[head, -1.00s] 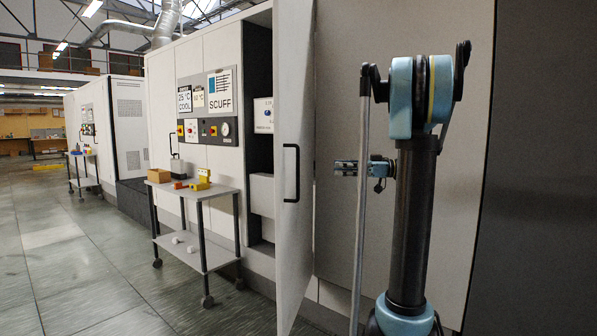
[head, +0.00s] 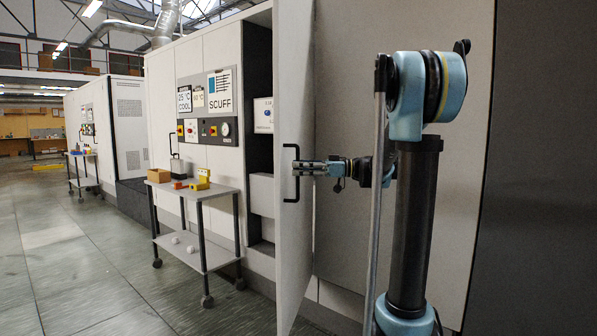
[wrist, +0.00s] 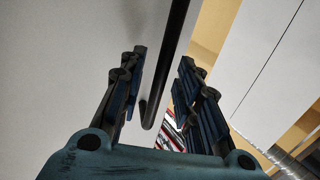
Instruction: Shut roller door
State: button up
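The tall pale door (head: 293,258) of the machine cabinet stands swung open, edge toward the aisle. Its black bar handle (head: 297,190) is on the door's free side. My gripper (head: 304,167) is at handle height, with its fingers pointing left at the handle. In the wrist view the two fingers (wrist: 163,75) are spread apart. The black handle bar (wrist: 167,70) runs between them, with gaps visible on both sides. Whether the bar lies fully within the fingers' depth is not clear.
A dark opening (head: 260,110) shows in the cabinet left of the door. A wheeled trolley (head: 214,191) with small items stands in front of the cabinet. Free tiled floor (head: 85,255) lies to the left.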

jog(key=shift+a, duration=0.55)
grip_shut()
